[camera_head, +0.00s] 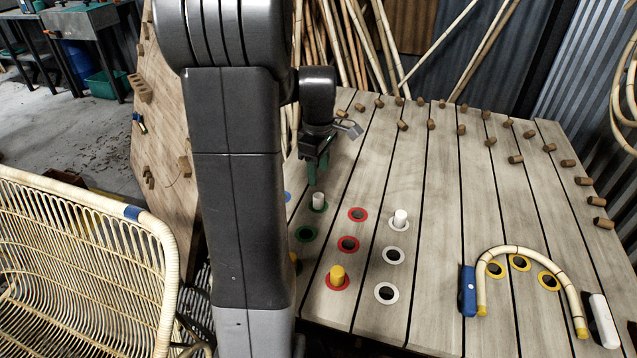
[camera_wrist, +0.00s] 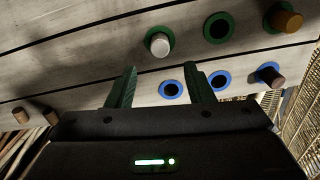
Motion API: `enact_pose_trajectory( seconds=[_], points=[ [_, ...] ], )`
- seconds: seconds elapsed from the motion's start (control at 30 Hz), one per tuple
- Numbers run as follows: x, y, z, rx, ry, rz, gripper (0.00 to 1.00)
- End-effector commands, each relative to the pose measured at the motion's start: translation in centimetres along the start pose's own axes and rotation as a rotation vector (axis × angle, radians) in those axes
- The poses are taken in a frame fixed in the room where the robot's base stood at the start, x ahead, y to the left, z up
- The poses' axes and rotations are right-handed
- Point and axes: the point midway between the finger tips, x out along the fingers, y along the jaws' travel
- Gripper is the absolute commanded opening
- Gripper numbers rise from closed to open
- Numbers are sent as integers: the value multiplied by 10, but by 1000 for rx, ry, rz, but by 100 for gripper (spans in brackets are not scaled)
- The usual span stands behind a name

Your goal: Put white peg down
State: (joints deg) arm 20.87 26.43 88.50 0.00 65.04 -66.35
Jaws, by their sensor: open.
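A white peg (camera_head: 318,201) stands upright in a green-ringed hole on the slatted table (camera_head: 440,180). The same peg (camera_wrist: 160,44) shows in the wrist view just beyond the green fingertips. My gripper (camera_head: 316,172) is open and empty, a little above and behind this peg. Its two fingers are spread apart in the wrist view (camera_wrist: 158,70), with nothing between them. Another white peg (camera_head: 400,219) stands in a white-ringed hole to the right. My arm hides part of the table's left side.
A yellow peg (camera_head: 337,275) stands in a red-ringed hole. Empty ringed holes (camera_head: 393,256) lie nearby. A bent rattan piece (camera_head: 517,250) sits between a blue block (camera_head: 467,291) and a white block (camera_head: 604,321). Wooden pegs (camera_head: 461,129) line the back. A rattan chair (camera_head: 75,265) stands left.

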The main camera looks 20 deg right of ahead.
Motion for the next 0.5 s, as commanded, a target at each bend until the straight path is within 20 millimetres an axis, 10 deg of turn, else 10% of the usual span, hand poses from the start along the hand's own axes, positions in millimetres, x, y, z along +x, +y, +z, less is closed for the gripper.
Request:
enact_pose_trajectory(
  seconds=[0.5],
  points=[
    [-28, 0, 0, 0, 0, -1, 47]
  ],
)
